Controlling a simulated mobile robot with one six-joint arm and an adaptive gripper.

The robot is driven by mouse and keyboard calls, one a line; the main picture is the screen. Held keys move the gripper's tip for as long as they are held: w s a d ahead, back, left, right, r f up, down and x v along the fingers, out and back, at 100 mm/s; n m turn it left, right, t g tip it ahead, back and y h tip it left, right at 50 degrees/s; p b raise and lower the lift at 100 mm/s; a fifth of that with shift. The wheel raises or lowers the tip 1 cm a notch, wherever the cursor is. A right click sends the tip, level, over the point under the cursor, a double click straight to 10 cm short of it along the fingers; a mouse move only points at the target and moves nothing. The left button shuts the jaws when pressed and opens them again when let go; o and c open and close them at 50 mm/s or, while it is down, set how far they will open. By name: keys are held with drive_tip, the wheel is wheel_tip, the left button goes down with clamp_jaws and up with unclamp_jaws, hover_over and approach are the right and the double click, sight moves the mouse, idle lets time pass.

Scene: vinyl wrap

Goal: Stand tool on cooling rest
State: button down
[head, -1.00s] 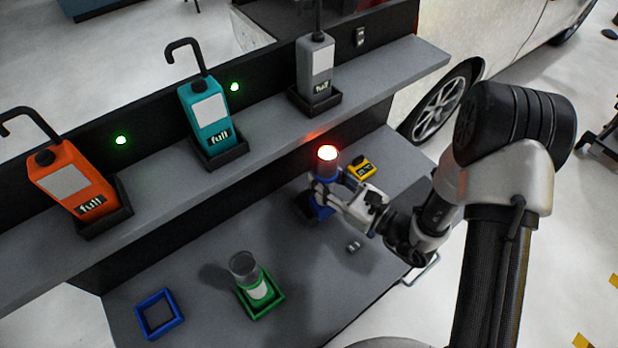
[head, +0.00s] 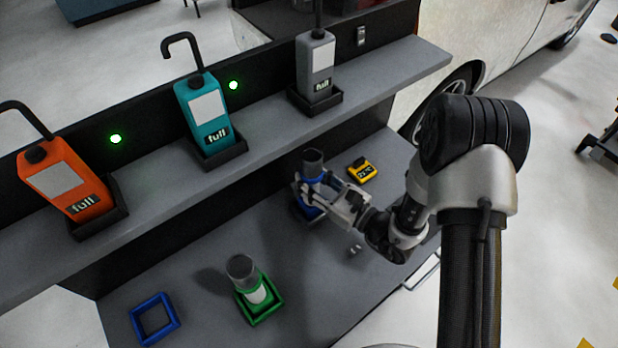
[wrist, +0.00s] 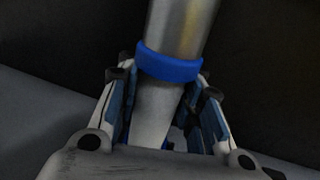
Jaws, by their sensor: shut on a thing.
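The tool is an upright grey cylinder (head: 313,163) with a dark top and a blue band, near the back of the lower bench. My gripper (head: 322,190) is shut around it from the right. In the wrist view the tool's metal barrel (wrist: 182,25) and blue collar (wrist: 168,64) rise between the fingers, and its paler lower body is between the pads. Dark blue parts show below the gripper; I cannot tell whether they are a holder. An empty blue square frame (head: 136,321), possibly the cooling rest, lies at the front left of the bench.
A green square frame (head: 279,303) holds a grey-topped cylinder (head: 241,268). A yellow device with a display (head: 362,170) and small grey pieces (head: 355,250) lie near my gripper. Orange (head: 66,185), teal (head: 205,110) and grey (head: 316,66) bottles stand on the raised shelf.

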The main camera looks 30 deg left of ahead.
drive_tip(key=c, duration=1.1)
unclamp_jaws()
drive_tip(key=shift+f, duration=0.15)
drive_tip(key=shift+r, duration=0.3)
drive_tip(key=p+v, duration=0.1)
drive_tip(key=v, duration=1.1)
drive_tip(key=shift+f+p, duration=0.15)
drive_tip(key=shift+p, duration=0.2)
